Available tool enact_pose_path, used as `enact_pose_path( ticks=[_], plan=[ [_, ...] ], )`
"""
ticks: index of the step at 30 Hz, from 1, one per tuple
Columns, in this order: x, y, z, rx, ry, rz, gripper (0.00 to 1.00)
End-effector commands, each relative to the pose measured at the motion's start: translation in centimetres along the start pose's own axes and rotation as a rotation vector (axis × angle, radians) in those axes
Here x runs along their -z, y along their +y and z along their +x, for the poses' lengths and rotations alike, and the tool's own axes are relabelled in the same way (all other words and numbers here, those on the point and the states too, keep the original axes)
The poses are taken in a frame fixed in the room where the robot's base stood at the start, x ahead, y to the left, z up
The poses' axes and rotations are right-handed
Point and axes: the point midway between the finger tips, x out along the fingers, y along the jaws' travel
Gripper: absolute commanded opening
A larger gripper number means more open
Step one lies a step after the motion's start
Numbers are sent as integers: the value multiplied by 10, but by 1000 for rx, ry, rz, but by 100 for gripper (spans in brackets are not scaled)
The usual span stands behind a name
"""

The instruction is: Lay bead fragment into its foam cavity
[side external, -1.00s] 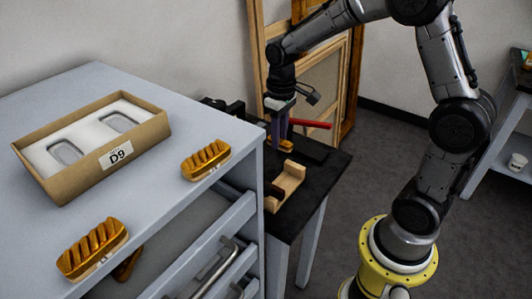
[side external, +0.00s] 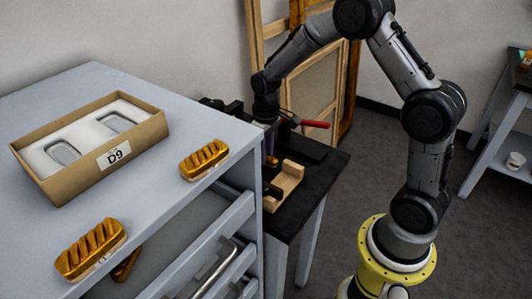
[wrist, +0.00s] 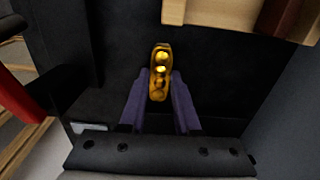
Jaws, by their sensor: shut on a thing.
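The bead fragment (wrist: 160,72), a narrow gold piece with a row of round beads, sits between the purple fingers of my gripper (wrist: 160,98) in the wrist view. My gripper is shut on it. In the side view my gripper (side external: 270,150) is over the dark bench beside the cabinet, and the fragment is mostly hidden. The white foam (side external: 90,133) lies in a cardboard box labelled D9 (side external: 150,148) on the cabinet top. Two cavities show, a left one (side external: 64,152) and a right one (side external: 116,122), both empty. My gripper is well to the right of the box.
Two gold fluted fragments lie on the cabinet top (side external: 165,205), one near its right edge (side external: 203,160) and one at the front (side external: 92,248). Another gold piece (side external: 127,265) is lower, by the open drawer. A wooden block (side external: 285,183) stands on the dark bench (side external: 325,165).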

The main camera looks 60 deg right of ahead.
Motion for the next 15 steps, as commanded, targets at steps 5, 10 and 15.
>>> enact_pose_path(
  ticks=[5,10,15],
  plan=[
    [0,0,3,0,0,0,34],
    [0,0,3,0,0,0,61],
    [0,0,3,0,0,0,61]
  ],
)
